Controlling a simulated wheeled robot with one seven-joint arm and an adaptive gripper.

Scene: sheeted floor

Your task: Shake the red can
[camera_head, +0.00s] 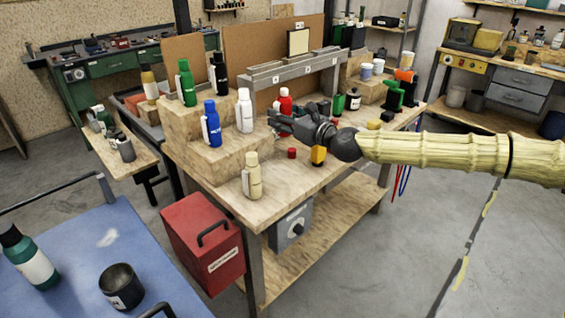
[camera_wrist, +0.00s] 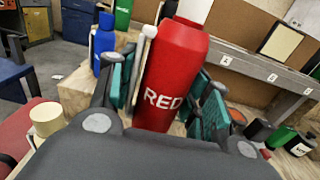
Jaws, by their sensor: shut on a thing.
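The red can (camera_head: 285,103), a bottle-like red cylinder with a pale top, shows just behind my gripper (camera_head: 282,122) over the wooden workbench. In the wrist view the red can (camera_wrist: 172,75) stands nearly upright, tilted a little, with white "RED" lettering on it. My gripper (camera_wrist: 168,98) is shut on it, one teal-padded finger on each side. The can's base is hidden behind the gripper body, so I cannot tell whether it touches the bench.
Blue (camera_head: 212,124), white (camera_head: 244,110), green (camera_head: 187,83) and cream (camera_head: 252,176) bottles stand left of the can on the bench and wooden steps. A small red piece (camera_head: 292,153) and a yellow-orange item (camera_head: 318,156) lie in front. A grey rail (camera_head: 290,68) runs behind.

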